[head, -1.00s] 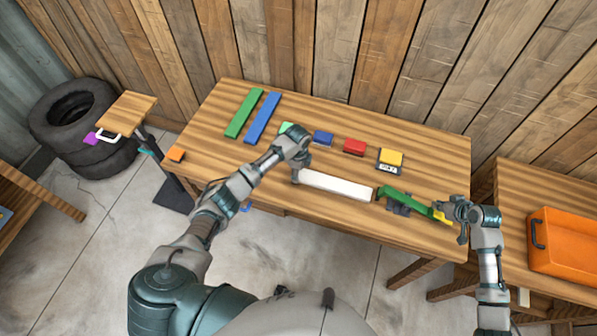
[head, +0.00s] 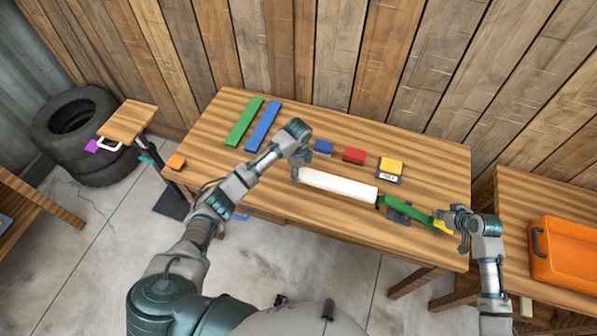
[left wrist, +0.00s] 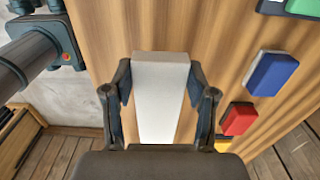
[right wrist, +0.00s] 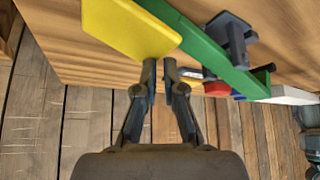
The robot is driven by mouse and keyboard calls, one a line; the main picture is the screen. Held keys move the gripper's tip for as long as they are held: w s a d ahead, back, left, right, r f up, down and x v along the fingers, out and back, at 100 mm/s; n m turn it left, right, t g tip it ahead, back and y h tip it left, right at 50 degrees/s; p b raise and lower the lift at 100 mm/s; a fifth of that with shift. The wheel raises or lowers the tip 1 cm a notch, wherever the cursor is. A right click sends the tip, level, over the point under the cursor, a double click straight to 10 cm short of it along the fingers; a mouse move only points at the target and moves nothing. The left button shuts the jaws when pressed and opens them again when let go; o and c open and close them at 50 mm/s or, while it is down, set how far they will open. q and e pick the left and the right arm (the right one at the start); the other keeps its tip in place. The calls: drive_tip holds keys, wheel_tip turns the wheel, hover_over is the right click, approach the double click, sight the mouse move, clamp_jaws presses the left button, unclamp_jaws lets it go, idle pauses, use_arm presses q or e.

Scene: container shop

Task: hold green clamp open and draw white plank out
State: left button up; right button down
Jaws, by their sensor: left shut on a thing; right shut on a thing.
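The long white plank (head: 338,185) is above or on the middle of the table. My left gripper (head: 298,170) is shut on its left end; in the left wrist view the plank (left wrist: 160,90) runs between the fingers. The green clamp (head: 408,211), with a dark base (head: 398,213), is at the plank's right end. I cannot tell whether the plank's end is inside the jaws or apart from them. My right gripper (right wrist: 160,72) is shut on the clamp's yellow lever (right wrist: 130,30); its fingertips are at the lever's edge. The gripper partly hides the lever in the head view.
An orange crate (head: 565,255) stands on the right table.

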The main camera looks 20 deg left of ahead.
drive_tip(key=shift+s+a+f, duration=0.1)
drive_tip(key=shift+s+f, duration=0.15)
drive_tip(key=shift+f, duration=0.15)
drive_tip(key=shift+w+r, duration=0.2)
drive_tip(key=shift+r, duration=2.5)
drive_tip(key=shift+d+r, duration=0.25)
drive_tip(key=shift+r, duration=1.05)
drive_tip(key=shift+a+r, duration=0.2)
drive_tip(key=shift+r, duration=0.6)
drive_tip(key=shift+f, duration=0.1)
